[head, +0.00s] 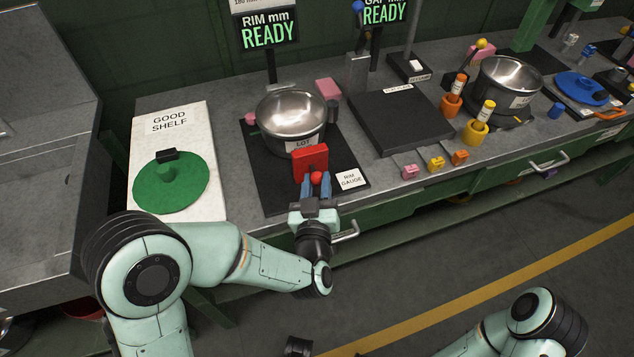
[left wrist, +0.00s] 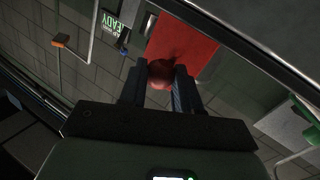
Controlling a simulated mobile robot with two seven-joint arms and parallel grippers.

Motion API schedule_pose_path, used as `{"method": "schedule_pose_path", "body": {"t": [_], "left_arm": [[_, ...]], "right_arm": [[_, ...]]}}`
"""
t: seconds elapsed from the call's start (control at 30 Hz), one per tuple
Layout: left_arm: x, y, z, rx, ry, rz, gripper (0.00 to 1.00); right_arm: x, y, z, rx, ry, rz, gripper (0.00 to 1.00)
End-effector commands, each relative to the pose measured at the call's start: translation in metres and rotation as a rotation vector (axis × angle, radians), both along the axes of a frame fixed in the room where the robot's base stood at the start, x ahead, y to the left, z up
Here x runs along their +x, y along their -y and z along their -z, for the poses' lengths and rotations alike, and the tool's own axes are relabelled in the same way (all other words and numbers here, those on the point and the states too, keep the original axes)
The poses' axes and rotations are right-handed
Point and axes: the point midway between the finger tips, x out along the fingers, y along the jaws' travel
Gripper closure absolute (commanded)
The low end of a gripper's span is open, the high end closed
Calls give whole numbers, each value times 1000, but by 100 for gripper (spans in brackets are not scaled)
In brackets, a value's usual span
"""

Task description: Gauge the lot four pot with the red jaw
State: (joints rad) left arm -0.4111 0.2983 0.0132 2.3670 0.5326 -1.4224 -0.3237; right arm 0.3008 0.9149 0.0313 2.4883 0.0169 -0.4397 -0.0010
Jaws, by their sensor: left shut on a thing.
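A steel pot (head: 290,113) with a white label reading "LOT" stands on the dark rim gauge mat (head: 262,180); the rest of its label is hidden. The red jaw (head: 310,158) is an upright red plate in front of the pot, close to its near side; I cannot tell whether they touch. My left gripper (head: 316,184) is shut on the jaw's red ball knob. The left wrist view shows the ball (left wrist: 160,74) between the fingers and the red plate (left wrist: 182,48) beyond. The rim display (head: 268,32) reads "READY".
Left of the mat lies a white "GOOD SHELF" board (head: 150,120) with a green lid (head: 170,185). A pink block (head: 328,88) sits behind the pot. A black flat plate (head: 400,122), coloured small blocks and another pot (head: 507,80) stand to the right.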

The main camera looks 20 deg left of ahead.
Motion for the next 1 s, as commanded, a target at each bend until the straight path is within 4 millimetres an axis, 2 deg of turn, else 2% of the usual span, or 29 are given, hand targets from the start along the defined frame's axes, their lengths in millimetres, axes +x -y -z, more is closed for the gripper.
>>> {"method": "schedule_pose_path", "body": {"t": [0.13,0.3,0.4,0.67,0.7,0.77,0.8,1.0], "left_arm": [[5,-3,0,-1,1,-2,92],[28,-19,1,-2,0,-2,92],[36,-24,1,0,-1,0,92],[37,-24,0,1,-2,2,92],[37,-24,0,1,-2,2,64],[37,-24,0,1,-2,2,45],[37,-24,0,1,-2,2,42],[37,-25,0,1,-1,1,42]], "right_arm": [[1,0,1,-1,3,1,57],[7,3,7,-9,19,8,57],[9,4,8,-11,24,10,57],[9,4,8,-12,26,10,57],[9,4,8,-12,26,10,57],[9,4,8,-12,26,10,57],[9,4,8,-12,26,10,57],[9,4,8,-12,26,10,57]]}}
